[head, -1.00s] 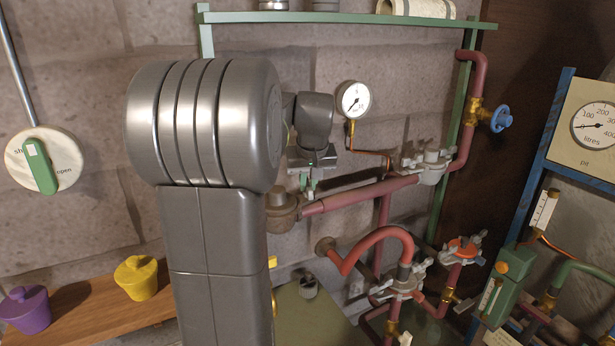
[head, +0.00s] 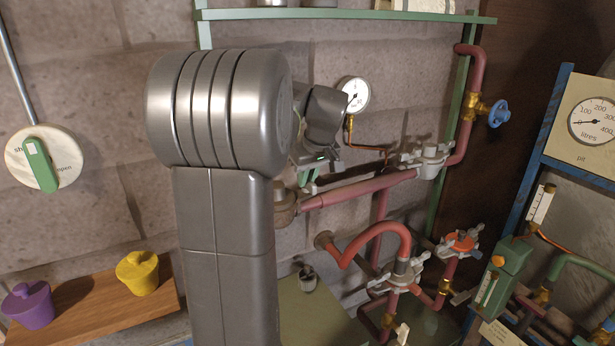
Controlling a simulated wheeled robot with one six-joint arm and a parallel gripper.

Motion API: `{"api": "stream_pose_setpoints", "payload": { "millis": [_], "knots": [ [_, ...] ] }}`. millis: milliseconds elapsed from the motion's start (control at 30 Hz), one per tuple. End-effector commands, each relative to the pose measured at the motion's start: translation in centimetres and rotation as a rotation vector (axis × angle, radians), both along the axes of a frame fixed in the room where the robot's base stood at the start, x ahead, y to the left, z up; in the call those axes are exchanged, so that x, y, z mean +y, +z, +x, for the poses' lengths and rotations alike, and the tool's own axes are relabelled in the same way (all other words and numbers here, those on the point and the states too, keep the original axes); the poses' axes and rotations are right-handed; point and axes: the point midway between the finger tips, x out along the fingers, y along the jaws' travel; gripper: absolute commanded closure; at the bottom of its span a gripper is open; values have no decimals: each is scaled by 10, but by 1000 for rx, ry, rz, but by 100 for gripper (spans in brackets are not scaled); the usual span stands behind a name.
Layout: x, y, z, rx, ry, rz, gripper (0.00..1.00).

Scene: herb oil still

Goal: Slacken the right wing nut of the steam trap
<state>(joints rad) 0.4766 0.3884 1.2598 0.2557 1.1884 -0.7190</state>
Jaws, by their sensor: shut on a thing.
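A brownish-grey cast fitting (head: 284,208), which I take for the steam trap, sits at the left end of the sloping red pipe (head: 365,189). My arm covers its left part. My gripper (head: 309,186) points down at the fitting's upper right side, just above the pipe end. Its fingers are close together, shut on a small part there, which I take for the right wing nut. The fingers and wrist hide the nut itself, so its turn cannot be seen. The wrist is tilted.
A pressure gauge (head: 354,94) with a thin copper line is close right of my wrist. A clamped grey fitting (head: 430,160) and a blue handwheel (head: 498,113) stand farther right. More clamped pipework (head: 402,272) is below. A green shelf (head: 345,16) runs above.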

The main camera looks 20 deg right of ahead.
Motion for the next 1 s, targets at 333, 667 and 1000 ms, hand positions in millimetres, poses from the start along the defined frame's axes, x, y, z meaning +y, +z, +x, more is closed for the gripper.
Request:
{"api": "stream_pose_setpoints", "payload": {
  "millis": [333,667,1000],
  "knots": [
    [0,1,0,-1,1,-1,66],
    [-1,9,-3,-1,0,-1,66],
    [-6,75,-30,-5,-1,-3,66]
  ]
}}
